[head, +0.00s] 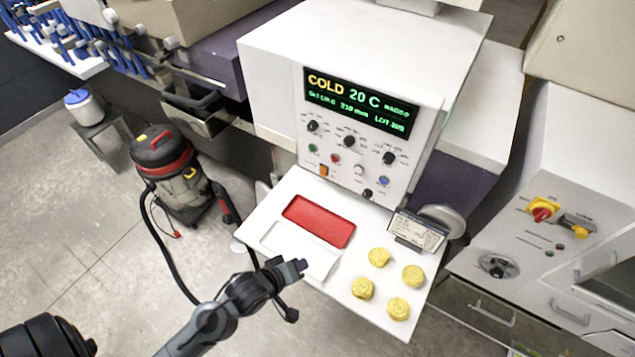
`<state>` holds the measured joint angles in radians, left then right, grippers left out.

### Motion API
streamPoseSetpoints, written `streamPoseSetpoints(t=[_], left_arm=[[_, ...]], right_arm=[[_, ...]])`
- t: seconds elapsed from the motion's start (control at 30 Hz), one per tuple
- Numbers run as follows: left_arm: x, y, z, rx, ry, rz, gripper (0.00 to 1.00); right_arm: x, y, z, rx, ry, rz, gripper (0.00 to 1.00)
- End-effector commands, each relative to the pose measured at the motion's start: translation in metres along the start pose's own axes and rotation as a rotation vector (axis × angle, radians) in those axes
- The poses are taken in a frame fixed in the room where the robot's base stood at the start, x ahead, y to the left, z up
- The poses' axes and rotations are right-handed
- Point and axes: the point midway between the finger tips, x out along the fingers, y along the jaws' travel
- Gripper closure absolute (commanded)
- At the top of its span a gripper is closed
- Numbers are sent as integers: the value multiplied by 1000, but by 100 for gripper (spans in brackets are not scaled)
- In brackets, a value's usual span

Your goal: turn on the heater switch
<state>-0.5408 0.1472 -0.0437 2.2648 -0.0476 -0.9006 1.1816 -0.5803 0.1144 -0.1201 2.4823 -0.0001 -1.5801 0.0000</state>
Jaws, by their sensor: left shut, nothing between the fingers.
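The control unit (285,45) is a white box with a sloped panel. Its green and yellow display (360,102) reads "COLD 20 C". Below are knobs and coloured buttons, and an orange switch (323,170) sits at the panel's lower left. The labels are too small to read, so I cannot tell for certain which control is the heater switch. My left gripper (300,265) is shut and empty, over the left front part of the white shelf (346,277), below and apart from the orange switch. My right gripper is out of view.
On the shelf are a red tray (319,221), a white tray (300,247), several yellow round pieces (379,257) and a label card (416,234). Another panel with a red-and-yellow rotary switch (541,212) stands at right. A vacuum cleaner (182,178) stands on the floor at left.

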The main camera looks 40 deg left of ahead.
Motion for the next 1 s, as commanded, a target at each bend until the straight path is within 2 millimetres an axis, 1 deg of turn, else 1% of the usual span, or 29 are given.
streamPoseSetpoints(t=[0.03,0.07,0.1,0.17,0.2,0.33,0.4,0.5,0.6,0.73,0.87,1.0], left_arm=[[26,-12,-6,-88,34,41,100],[36,-14,-12,-147,53,73,100],[52,-19,-21,-227,77,118,100],[77,-26,-36,-344,110,193,100],[92,-32,-47,-412,128,242,100],[132,-46,-83,-567,168,381,100],[149,-53,-102,-606,188,437,100],[170,-63,-126,-615,222,487,100],[186,-71,-145,-608,256,507,100],[196,-73,-166,-601,290,529,100],[199,-66,-177,-594,308,558,100],[201,-61,-181,-590,313,574,100]], right_arm=[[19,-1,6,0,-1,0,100],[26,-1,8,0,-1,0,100],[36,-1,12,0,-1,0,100],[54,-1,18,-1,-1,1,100],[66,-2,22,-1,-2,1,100],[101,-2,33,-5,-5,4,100],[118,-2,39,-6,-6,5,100],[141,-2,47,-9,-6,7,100],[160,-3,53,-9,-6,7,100],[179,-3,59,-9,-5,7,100],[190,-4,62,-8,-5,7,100],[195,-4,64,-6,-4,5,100]])
